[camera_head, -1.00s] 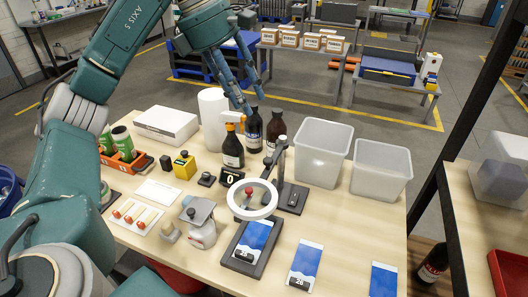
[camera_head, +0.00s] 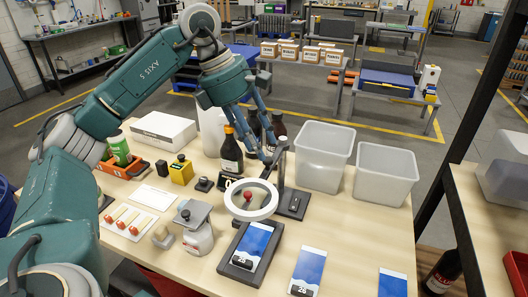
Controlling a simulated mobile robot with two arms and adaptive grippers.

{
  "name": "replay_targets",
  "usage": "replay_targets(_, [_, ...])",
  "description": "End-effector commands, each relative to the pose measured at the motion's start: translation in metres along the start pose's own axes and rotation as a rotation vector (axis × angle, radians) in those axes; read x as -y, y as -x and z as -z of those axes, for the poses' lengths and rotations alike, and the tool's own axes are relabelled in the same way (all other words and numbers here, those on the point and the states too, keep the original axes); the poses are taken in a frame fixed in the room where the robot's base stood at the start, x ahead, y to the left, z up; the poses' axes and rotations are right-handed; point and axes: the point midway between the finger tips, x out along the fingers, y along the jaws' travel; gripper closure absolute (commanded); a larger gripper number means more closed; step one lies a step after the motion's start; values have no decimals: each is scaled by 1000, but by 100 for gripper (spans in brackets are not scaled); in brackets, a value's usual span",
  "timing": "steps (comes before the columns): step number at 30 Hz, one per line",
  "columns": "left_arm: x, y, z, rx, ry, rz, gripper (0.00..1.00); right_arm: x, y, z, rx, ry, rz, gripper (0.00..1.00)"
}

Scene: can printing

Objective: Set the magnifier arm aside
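The magnifier (camera_head: 279,205) is a white ring lens on a dark arm (camera_head: 281,160) that rises from a dark base (camera_head: 293,203) on the table. The ring hangs over the upper part of a dark plate (camera_head: 224,264) carrying a blue-and-white printed sheet (camera_head: 254,240). My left gripper (camera_head: 259,151) comes down from above, its blue fingers just left of the top of the magnifier arm in the picture. The fingers look spread; I cannot tell whether one touches the arm. My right gripper is not in view.
Dark bottles (camera_head: 231,152) stand close behind and left of the gripper. Two clear bins (camera_head: 323,158) (camera_head: 381,175) stand at the right rear. A small dispenser (camera_head: 197,238) is left of the plate. The table's right side is mostly bare, with more blue sheets (camera_head: 308,268) at the front.

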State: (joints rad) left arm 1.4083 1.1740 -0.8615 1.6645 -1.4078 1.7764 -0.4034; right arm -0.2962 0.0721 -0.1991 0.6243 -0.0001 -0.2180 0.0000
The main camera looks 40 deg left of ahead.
Motion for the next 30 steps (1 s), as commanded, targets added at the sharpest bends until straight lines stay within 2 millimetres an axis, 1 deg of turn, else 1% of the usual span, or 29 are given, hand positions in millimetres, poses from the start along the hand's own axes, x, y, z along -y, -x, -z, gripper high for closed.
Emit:
replay_targets(1, [1, -9, 1, -3, 1, 3, 62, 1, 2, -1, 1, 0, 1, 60])
replay_targets(3, [1, -18, 0, -2, 0, 2, 62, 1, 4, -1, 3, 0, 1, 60])
replay_targets(7, [0, -31, 0, -1, 0, 2, 62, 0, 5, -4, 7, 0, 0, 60])
replay_targets(12, [0, -37, 0, 1, 0, 0, 62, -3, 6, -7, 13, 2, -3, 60])
replay_targets(18, [0, -37, 0, 1, 0, 0, 62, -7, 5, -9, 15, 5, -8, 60])
replay_targets(24, [0, -37, 0, 1, 0, 0, 100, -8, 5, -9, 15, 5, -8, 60])
replay_targets(30, [0, -37, 0, 2, 0, 0, 100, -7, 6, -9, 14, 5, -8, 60])
